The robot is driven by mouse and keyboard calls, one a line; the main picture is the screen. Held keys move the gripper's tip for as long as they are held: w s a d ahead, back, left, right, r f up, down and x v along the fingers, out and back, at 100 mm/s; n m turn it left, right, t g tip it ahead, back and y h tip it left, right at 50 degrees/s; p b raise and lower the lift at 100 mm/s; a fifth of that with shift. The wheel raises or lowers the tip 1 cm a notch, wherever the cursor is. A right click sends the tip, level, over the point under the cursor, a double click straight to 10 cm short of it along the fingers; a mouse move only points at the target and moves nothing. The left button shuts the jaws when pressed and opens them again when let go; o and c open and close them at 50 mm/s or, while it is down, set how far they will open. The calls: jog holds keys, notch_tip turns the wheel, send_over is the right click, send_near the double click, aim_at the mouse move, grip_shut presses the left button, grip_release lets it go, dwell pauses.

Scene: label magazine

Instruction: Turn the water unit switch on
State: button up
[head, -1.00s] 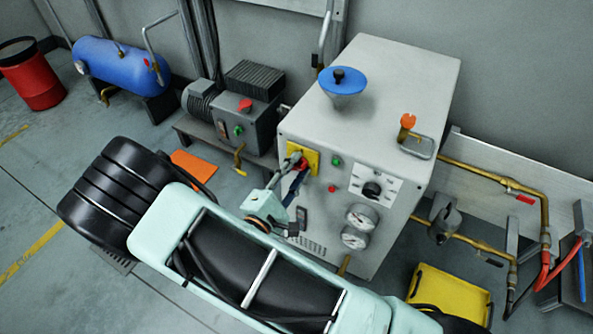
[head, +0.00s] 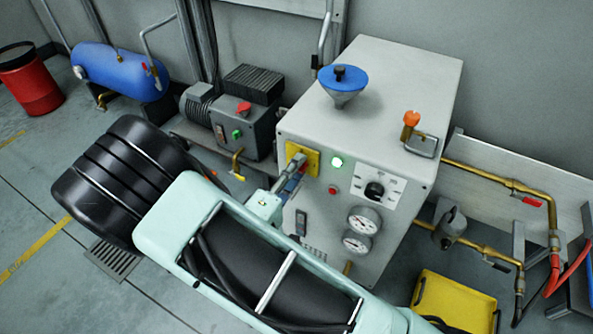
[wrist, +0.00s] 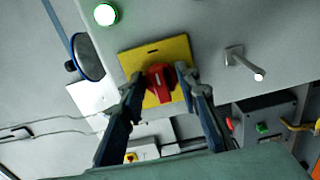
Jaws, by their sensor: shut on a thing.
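The water unit is a light grey cabinet (head: 390,90). Its yellow switch plate (head: 311,157) is at the upper left of the front and also shows in the wrist view (wrist: 179,48). A red rotary switch handle (wrist: 159,82) is mounted on the plate. My gripper (wrist: 161,76) has one dark finger on each side of the handle and is shut on it. In the head view my gripper (head: 292,170) hides most of the handle. A green lamp (head: 337,162) beside the plate is brightly lit; it also glows in the wrist view (wrist: 105,14).
A red button (head: 333,190), a selector knob (head: 374,190) and two gauges (head: 364,221) are on the same panel. A metal spout-like peg (wrist: 245,62) sticks out near the plate. A motor unit (head: 243,120) stands to the left, a yellow box (head: 455,300) at lower right.

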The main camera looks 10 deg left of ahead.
jog(key=shift+a, duration=0.1)
jog(key=o, duration=1.1)
jog(key=v, duration=1.2)
